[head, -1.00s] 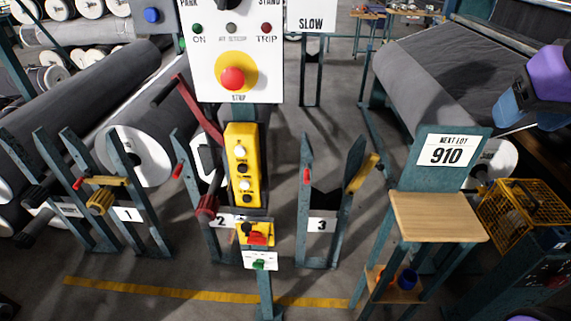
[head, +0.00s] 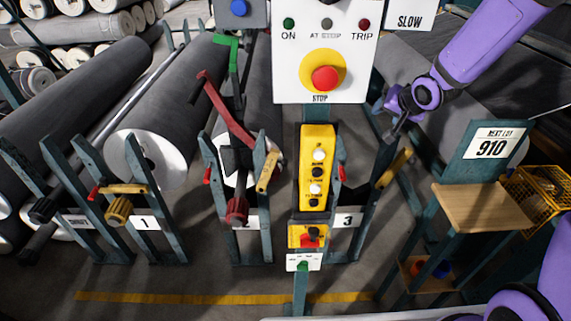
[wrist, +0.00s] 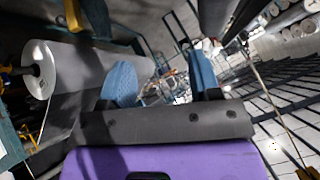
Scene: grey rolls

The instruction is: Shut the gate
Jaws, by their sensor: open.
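Stand 3 (head: 375,190) has a yellow-ended bar (head: 396,168) that slants upward on its right post. Stand 2 (head: 265,205) has a similar yellow bar (head: 268,170), also tilted up. Stand 1 (head: 153,205) has its yellow bar (head: 123,188) lying level across the top. I cannot tell which bar is the task's gate. My gripper (head: 392,130) is at the upper right, just above stand 3's bar, with no contact visible. In the wrist view my gripper (wrist: 162,80) has its blue fingertips apart with nothing between them.
A control panel (head: 325,35) and a yellow button box (head: 317,165) stand in front, hiding part of stand 3. A wooden shelf (head: 485,207) with a 910 sign and a yellow cage (head: 535,190) are at the right. Large grey rolls (head: 75,110) fill the left.

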